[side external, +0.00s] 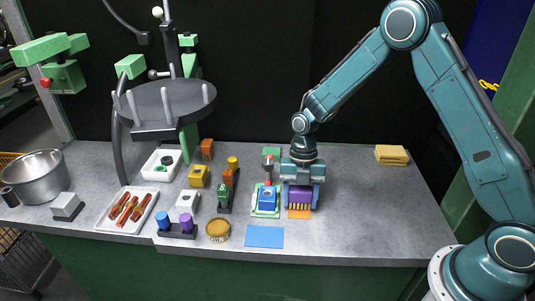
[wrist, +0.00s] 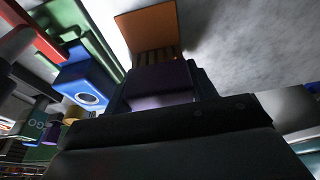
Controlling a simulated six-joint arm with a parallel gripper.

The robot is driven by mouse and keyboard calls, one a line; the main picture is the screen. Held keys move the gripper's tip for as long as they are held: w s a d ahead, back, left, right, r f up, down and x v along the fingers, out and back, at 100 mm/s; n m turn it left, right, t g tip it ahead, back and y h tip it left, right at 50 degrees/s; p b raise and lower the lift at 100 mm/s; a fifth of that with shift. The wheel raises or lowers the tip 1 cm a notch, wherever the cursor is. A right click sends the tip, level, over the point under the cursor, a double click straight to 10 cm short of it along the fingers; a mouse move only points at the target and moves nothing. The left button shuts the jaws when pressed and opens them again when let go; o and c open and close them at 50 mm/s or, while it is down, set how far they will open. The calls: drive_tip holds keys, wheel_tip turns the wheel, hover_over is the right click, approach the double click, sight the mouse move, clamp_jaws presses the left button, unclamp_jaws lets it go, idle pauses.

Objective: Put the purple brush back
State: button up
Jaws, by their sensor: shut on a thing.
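The purple brush (side external: 300,194) is held between the fingers of my gripper (side external: 302,188), which points down near the right end of the row of objects. The gripper hides the brush's upper part.
A blue block on a green-and-white base (side external: 266,197) stands close on the left. A blue mat (side external: 263,237) lies in front. Several small blocks, a tin (side external: 218,230) and a tray (side external: 127,209) fill the left. Yellow sponges (side external: 391,154) lie back right; the table right of my gripper is clear.

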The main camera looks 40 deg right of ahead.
drive_tip(key=shift+f, duration=0.2)
drive_tip(key=o, duration=1)
drive_tip(key=shift+c, duration=0.2)
drive_tip(key=shift+r, duration=0.1)
drive_tip(key=v, duration=1.2)
